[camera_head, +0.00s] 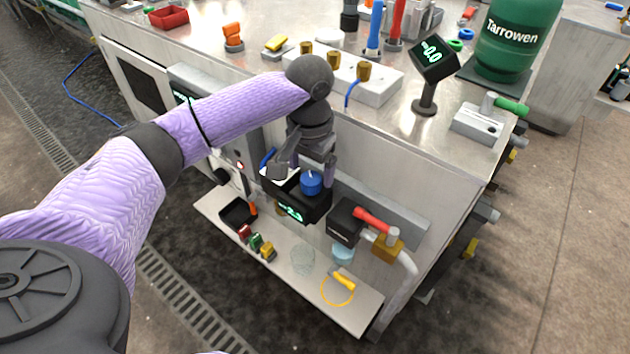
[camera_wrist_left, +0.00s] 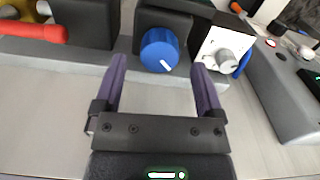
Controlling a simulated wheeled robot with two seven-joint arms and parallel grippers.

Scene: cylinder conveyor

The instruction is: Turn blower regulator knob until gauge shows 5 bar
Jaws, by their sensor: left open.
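The blue regulator knob (camera_head: 311,182) sits on a dark block on the front of the bench, above a low shelf. A lit gauge display (camera_head: 290,211) below it seems to read about 2.3, with small digits. My left gripper (camera_head: 314,172) is open and close to the knob. In the left wrist view the blue knob (camera_wrist_left: 160,50) shows its white pointer mark toward the lower right. It lies just ahead of and between the two purple fingertips (camera_wrist_left: 158,64), with no contact visible. My right gripper is not in view.
A red-handled valve (camera_head: 372,220) is right of the knob. A white plate with a grey knob (camera_wrist_left: 222,50) is close by in the wrist view. The shelf (camera_head: 212,208) below holds small items. A separate display (camera_head: 432,55) on the bench top reads about 0.0.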

